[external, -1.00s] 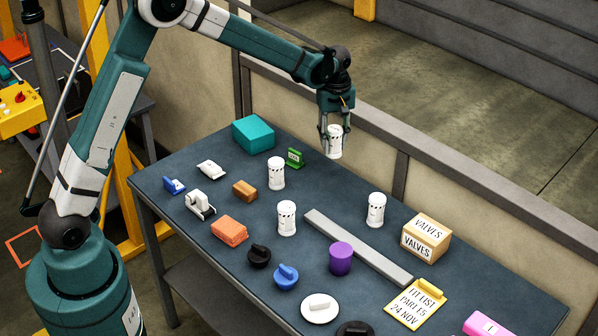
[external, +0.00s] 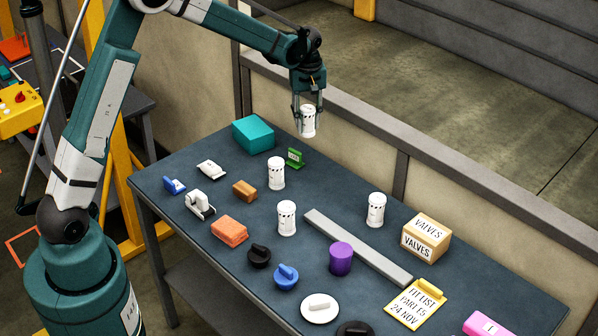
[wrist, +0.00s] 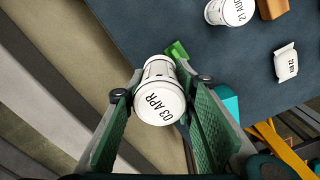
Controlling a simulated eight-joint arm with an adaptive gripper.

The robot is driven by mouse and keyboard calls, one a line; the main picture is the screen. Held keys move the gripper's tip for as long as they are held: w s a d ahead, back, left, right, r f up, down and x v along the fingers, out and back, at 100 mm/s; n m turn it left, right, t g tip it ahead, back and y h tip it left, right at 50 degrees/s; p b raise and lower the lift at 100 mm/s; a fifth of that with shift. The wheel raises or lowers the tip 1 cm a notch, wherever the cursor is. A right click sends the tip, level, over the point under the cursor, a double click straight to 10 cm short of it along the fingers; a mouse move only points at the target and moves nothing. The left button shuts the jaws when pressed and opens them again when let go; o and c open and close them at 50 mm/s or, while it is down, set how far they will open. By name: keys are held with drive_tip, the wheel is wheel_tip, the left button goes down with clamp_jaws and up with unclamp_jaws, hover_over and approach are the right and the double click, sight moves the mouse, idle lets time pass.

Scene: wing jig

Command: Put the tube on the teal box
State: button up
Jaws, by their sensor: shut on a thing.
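My gripper (external: 308,109) is shut on a white tube (external: 308,124) and holds it in the air above the back edge of the table. In the wrist view the held tube (wrist: 158,104) sits between the two green fingers, its end face reading "03 APR". The teal box (external: 253,134) stands at the table's back left corner, to the left of and lower than the held tube. In the wrist view part of the teal box (wrist: 229,102) shows beside the right finger; the rest is hidden.
Three other white tubes stand on the table: one near the teal box (external: 276,174), one mid-table (external: 287,219), one farther right (external: 376,210). A small green block (external: 295,158) stands close to the teal box. A grey bar (external: 358,247) lies across the middle. A rail runs behind the table.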

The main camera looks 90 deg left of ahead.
wheel_tip(320, 180, up, 5)
drive_tip(key=p, duration=0.3)
hover_over(250, 124)
drive_tip(key=shift+d+f+m, duration=0.1)
drive_tip(key=shift+m, duration=0.3)
drive_tip(key=shift+f, duration=3.1)
drive_tip(key=shift+f, duration=0.1)
drive_tip(key=shift+f+p, duration=0.3)
drive_tip(key=shift+f, duration=1.5)
drive_tip(key=shift+f, duration=0.2)
drive_tip(key=o, duration=0.9)
drive_tip(key=shift+r, duration=0.15)
